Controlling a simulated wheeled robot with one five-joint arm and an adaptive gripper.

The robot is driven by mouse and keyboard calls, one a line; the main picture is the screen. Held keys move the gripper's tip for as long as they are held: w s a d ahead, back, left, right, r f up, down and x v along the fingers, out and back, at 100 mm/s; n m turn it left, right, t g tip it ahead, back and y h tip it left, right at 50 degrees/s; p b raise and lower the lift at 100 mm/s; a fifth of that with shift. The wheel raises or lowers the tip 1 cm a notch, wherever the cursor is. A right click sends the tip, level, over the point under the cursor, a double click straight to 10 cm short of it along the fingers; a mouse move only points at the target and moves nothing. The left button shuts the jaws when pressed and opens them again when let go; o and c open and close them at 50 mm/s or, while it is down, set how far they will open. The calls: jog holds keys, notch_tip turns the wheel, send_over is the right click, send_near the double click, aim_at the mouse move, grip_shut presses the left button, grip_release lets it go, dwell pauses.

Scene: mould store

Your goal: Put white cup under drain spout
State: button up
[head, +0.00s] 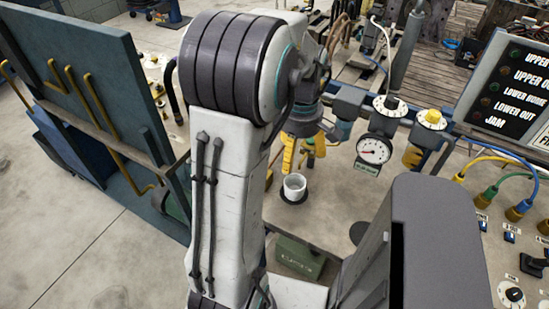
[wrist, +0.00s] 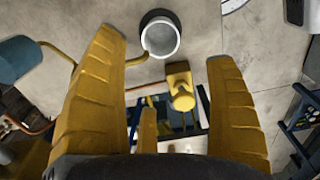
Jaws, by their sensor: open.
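The white cup (head: 294,187) stands upright on a dark round pad on the pale bench top. In the wrist view the cup (wrist: 160,38) shows from above, just beyond and between my yellow fingertips, and looks empty. My gripper (wrist: 166,48) is open, with nothing between its fingers. In the head view my gripper (head: 300,158) is partly hidden behind my arm, just above the cup in the picture. A thin brass pipe (wrist: 146,46) bends close to the cup's left side, and a yellow fitting (wrist: 180,88) lies near it. I cannot tell which is the drain spout.
A pressure gauge (head: 374,150) and valves with yellow caps stand right of the cup. A control panel (head: 515,85) with coloured cables is at the right. A dark blue panel (head: 80,80) with brass pipes stands at the left. The bench in front of the cup is mostly clear.

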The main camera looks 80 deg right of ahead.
jog(key=w+a+r+n+t+h, duration=0.1)
jog(key=w+a+r, duration=0.2)
jog(key=w+a, duration=0.55)
jog(key=w+a+r, duration=0.2)
jog(key=w+a, duration=0.3)
jog(key=w, duration=0.7)
jog(key=a+n+t+y, duration=0.1)
jog(key=a+t, duration=0.1)
jog(key=a, duration=1.9)
jog(key=shift+w+r+n+t, duration=0.35)
jog(key=shift+w+n+t, duration=0.05)
jog(key=shift+o, duration=0.5)
